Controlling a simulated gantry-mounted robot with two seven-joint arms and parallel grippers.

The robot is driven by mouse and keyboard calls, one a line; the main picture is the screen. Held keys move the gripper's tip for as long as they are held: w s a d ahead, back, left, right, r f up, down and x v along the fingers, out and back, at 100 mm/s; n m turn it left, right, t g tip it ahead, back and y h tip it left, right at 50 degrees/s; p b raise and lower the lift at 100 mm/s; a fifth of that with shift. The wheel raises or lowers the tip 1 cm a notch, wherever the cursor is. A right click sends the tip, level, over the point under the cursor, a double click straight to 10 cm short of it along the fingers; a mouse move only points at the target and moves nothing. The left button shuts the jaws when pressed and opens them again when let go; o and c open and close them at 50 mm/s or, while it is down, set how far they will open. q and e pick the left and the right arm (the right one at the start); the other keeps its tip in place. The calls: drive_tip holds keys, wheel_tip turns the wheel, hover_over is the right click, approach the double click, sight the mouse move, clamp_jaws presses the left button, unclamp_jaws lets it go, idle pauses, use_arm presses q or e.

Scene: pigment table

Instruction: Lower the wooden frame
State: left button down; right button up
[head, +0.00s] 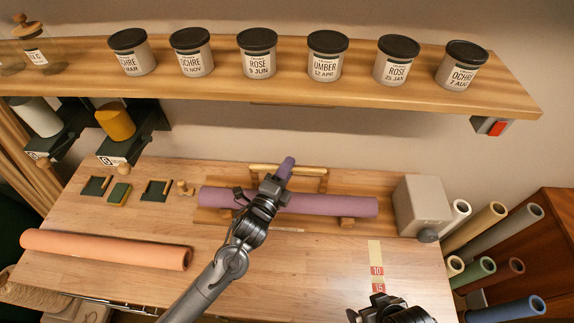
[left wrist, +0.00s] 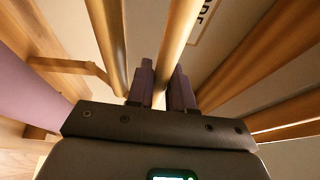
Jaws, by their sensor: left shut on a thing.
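The wooden frame (head: 311,171) shows in the head view as a light bar with legs, standing up just behind the purple roll (head: 330,205). My left gripper (head: 287,168), with purple fingertips, is at the frame's top bar. In the left wrist view the fingers (left wrist: 162,88) are shut on a wooden bar (left wrist: 178,40) that runs up between them. The purple roll lies on wooden supports in front of the frame and also shows at the left of the left wrist view (left wrist: 28,95). My right gripper (head: 385,308) is at the bottom edge of the head view, its fingers unclear.
A grey box (head: 420,205) stands right of the roll. An orange roll (head: 105,249) lies at the left front. A shelf (head: 290,92) with several lidded jars (head: 257,55) runs above. Small dark tiles (head: 120,193) and a wooden peg (head: 185,188) lie left.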

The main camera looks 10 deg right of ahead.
use_arm(q)
drive_tip(key=shift+f, duration=0.25)
drive_tip(key=c, duration=1.3)
unclamp_jaws()
drive_tip(key=shift+o, duration=1)
drive_tip(key=shift+r, duration=0.15)
drive_tip(key=shift+s+a, duration=0.1)
drive_tip(key=b+v, duration=0.1)
drive_tip(key=v, duration=0.9)
drive_tip(key=shift+s+a, duration=0.15)
drive_tip(key=shift+s, duration=0.1)
